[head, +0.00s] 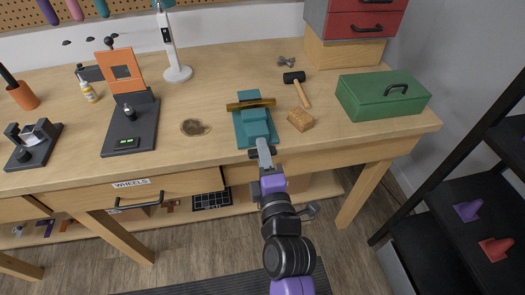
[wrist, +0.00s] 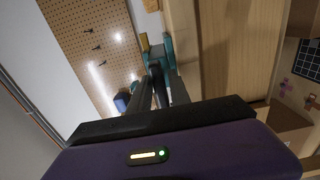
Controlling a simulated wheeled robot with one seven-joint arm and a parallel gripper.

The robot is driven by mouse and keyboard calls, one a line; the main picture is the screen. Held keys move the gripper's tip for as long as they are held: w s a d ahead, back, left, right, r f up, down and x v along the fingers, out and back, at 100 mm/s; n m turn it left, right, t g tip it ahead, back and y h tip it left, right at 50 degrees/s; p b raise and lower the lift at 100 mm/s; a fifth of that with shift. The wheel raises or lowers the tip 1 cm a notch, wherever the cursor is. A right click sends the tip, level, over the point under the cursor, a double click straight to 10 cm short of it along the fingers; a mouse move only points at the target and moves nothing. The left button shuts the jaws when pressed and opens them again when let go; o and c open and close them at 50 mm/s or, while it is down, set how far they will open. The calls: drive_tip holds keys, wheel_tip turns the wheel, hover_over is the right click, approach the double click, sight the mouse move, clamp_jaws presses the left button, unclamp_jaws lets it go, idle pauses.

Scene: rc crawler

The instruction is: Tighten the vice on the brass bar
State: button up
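The teal vice (head: 257,127) stands at the front edge of the workbench. The brass bar (head: 251,104) lies across its jaws in the head view. In the wrist view, the vice (wrist: 158,52) is beyond my fingers and the brass bar (wrist: 145,42) shows at its left. My gripper (head: 263,146) is at the front end of the vice, by a dark crossbar handle (head: 254,154). In the wrist view, the two fingers of my gripper (wrist: 160,82) point at the vice with a narrow space between them. Whether they grip the handle is unclear.
A cork-coloured block (head: 301,120) and a mallet (head: 300,88) lie right of the vice, with a green toolbox (head: 380,97) beyond. A round brown dish (head: 194,127) lies to the left. A drawer labelled WHEELS (head: 160,192) is below the benchtop.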

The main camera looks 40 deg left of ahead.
drive_tip(key=shift+a, duration=0.1)
clamp_jaws()
